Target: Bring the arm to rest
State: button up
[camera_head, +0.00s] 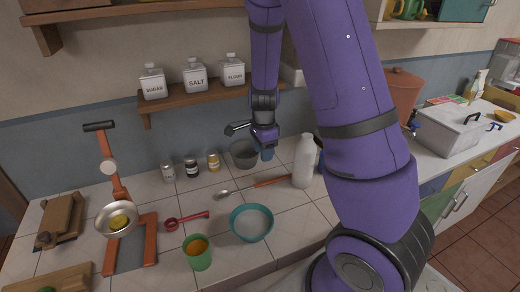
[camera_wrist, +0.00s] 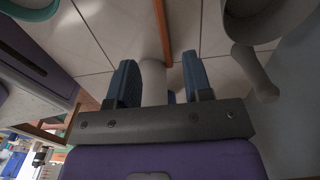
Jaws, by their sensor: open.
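My purple arm reaches over the tiled counter (camera_head: 150,192) in the head view, covering part of its right side. My gripper (camera_head: 266,156) hangs above the back of the counter, close to a grey pot (camera_head: 243,154). In the wrist view its two blue fingers (camera_wrist: 160,80) are apart. A pale shape, probably the white bottle (camera_head: 304,162), shows behind the gap between them; I cannot tell its distance. I see nothing held. The grey pot's rim and handle also show at the upper right of the wrist view (camera_wrist: 262,22).
A teal bowl (camera_head: 251,223), a green cup (camera_head: 198,252), a red scoop (camera_head: 187,220) and a spoon with a red-brown handle (camera_head: 272,181) occupy the front. Small jars (camera_head: 191,168) stand along the back. A wooden shelf (camera_head: 205,98) holds canisters above. An orange stand (camera_head: 122,195) is at left.

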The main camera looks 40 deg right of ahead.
jog(key=s+a+r+n+t, duration=0.1)
jog(key=s+a+r+n, duration=0.15)
jog(key=r, duration=0.35)
jog(key=s+a+r+n+t+y, duration=0.1)
jog(key=s+a+r+n, duration=0.1)
jog(key=r+n, duration=0.3)
jog(key=s+a+r+n, duration=0.2)
jog(key=s+r, duration=0.1)
jog(key=r, duration=0.4)
jog(key=s+a+r+n+t, duration=0.1)
jog(key=s+r+n, duration=0.4)
jog(key=s, duration=0.2)
jog(key=s+a+r+n+t+h, duration=0.1)
jog(key=s+r+n+t, duration=0.1)
jog(key=s+r+n, duration=0.3)
jog(key=shift+s+a+r+n, duration=0.25)
jog(key=shift+s+a+n, duration=0.1)
jog(key=shift+s, duration=1.3)
